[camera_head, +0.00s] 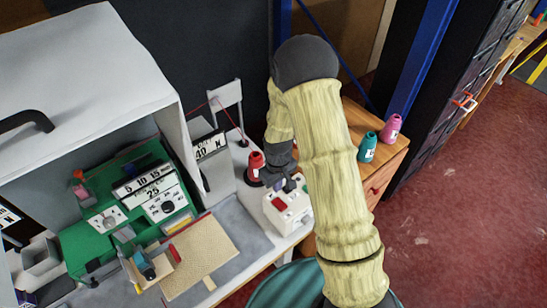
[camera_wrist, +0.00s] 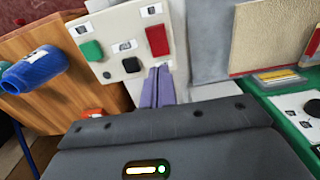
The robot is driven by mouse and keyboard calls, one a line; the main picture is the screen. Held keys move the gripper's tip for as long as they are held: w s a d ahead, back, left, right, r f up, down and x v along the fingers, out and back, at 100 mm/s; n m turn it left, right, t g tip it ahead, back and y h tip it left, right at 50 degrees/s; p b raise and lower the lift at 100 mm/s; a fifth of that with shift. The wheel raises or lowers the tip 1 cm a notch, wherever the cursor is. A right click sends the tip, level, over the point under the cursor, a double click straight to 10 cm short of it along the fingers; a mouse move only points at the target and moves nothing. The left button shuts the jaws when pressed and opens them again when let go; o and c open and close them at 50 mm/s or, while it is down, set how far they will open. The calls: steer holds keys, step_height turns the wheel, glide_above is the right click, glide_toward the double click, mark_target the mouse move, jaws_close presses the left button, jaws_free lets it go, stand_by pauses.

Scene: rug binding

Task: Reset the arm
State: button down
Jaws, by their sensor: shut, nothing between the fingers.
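My gripper (camera_head: 290,185) is at the far end of my tan-sleeved arm, low over the white control box (camera_head: 290,208). In the wrist view my gripper's two purple fingers (camera_wrist: 157,85) lie together with nothing between them. They overlap the edge of the control box (camera_wrist: 118,30), which has a green button (camera_wrist: 92,50), a red switch (camera_wrist: 157,40) and a black knob (camera_wrist: 132,65). I cannot tell whether the fingers touch the box. My arm hides part of the bench and cabinet in the head view.
A red thread spool (camera_head: 256,165) stands close left of my gripper. A green machine (camera_head: 120,215) sits under the white hood (camera_head: 85,85). Teal (camera_head: 367,147) and pink (camera_head: 390,128) spools stand on a wooden cabinet (camera_head: 376,172). A blue spool (camera_wrist: 35,70) shows in the wrist view. Red floor (camera_head: 460,220) is clear at right.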

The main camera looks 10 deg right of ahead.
steer(key=s+d+r+m+t+b, duration=0.1)
steer(key=s+d+r+m, duration=0.2)
steer(key=s+r, duration=0.4)
steer(key=s+d+r+m+t+b, duration=0.1)
steer(key=s+d+r+m, duration=0.2)
steer(key=s+r, duration=0.4)
step_height(320, 180, up, 4)
steer(key=shift+d+f+t, duration=0.1)
steer(key=shift+d+t, duration=0.05)
steer(key=shift+t, duration=0.15)
stand_by(0.7)
